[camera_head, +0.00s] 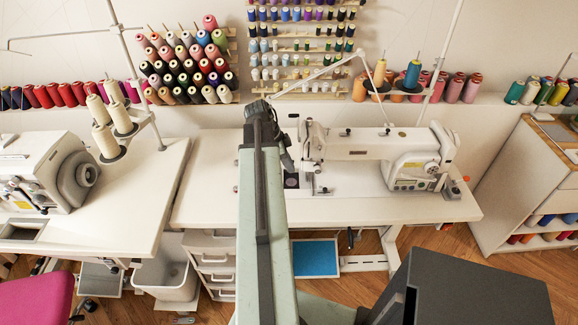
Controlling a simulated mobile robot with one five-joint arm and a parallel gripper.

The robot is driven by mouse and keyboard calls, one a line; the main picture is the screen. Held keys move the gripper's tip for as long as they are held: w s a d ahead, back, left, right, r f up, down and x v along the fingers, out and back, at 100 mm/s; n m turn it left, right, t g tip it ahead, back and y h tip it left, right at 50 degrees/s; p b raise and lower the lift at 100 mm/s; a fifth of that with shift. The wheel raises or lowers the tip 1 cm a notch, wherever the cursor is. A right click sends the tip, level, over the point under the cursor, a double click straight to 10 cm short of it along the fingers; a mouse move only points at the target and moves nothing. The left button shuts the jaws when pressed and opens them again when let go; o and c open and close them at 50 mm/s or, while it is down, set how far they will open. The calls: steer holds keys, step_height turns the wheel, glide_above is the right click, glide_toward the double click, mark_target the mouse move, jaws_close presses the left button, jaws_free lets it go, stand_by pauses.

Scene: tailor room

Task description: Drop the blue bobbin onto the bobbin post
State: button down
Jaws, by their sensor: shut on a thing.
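My arm reaches up the middle of the picture over the white sewing table (215,195). Its dark end stands just left of the white sewing machine (345,143). The fingers of my gripper are hidden behind the end of the arm or too small to make out, and so is anything between them. I cannot pick out the blue bobbin. The bobbin post cannot be told apart from the small fittings on and beside the machine. A small dark fitting (453,190) stands on the table at the machine's right end.
A second machine (45,172) on its own table stands at left, with a thread stand (120,118) beside it. Spool racks (187,62) line the back wall. A wooden cabinet (520,170) stands at right. The table's front left part is clear.

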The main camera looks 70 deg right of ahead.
mark_target(291, 180)
steer(key=shift+f+b, duration=2.35)
steer(key=shift+f, duration=0.2)
steer(key=shift+f+b, duration=0.5)
steer(key=c, duration=1.2)
jaws_free()
steer(key=shift+r, duration=0.1)
steer(key=p+v, duration=0.7)
steer(key=v, duration=0.1)
steer(key=shift+d+p, duration=0.1)
steer(key=shift+p, duration=0.2)
